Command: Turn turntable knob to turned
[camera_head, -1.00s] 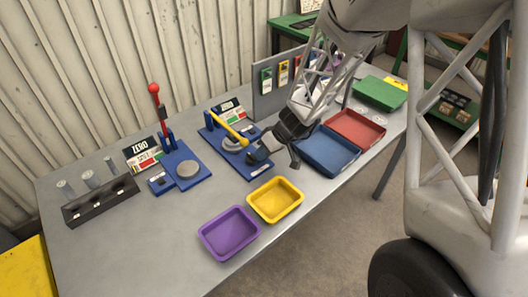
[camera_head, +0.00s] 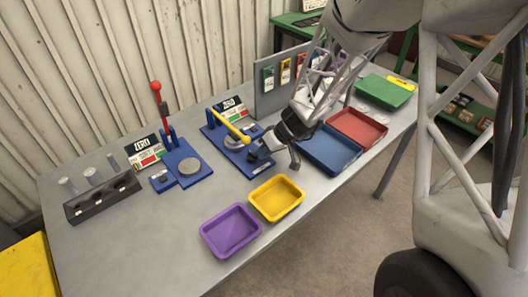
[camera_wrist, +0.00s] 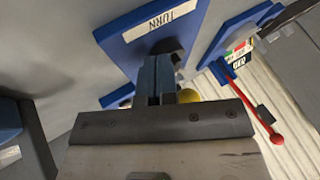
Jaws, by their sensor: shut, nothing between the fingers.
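The turntable is a blue base (camera_head: 215,140) in the middle of the table, with a grey disc (camera_head: 233,142) and a yellow-handled lever (camera_head: 229,124) over it. In the wrist view its base (camera_wrist: 112,48) carries a white TURN label (camera_wrist: 160,21). The dark turntable knob (camera_wrist: 175,48) sits beside that label, partly hidden behind my fingers. My gripper (camera_wrist: 155,62) is shut and empty, its tips at the knob. I cannot tell whether they touch it.
A second blue unit with a red-ball lever (camera_head: 156,87) stands left. Yellow (camera_head: 277,218) and purple (camera_head: 231,257) trays lie in front. Blue (camera_head: 330,168) and red (camera_head: 378,142) trays lie right. A grey panel (camera_head: 266,100) stands behind. The table's front left is clear.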

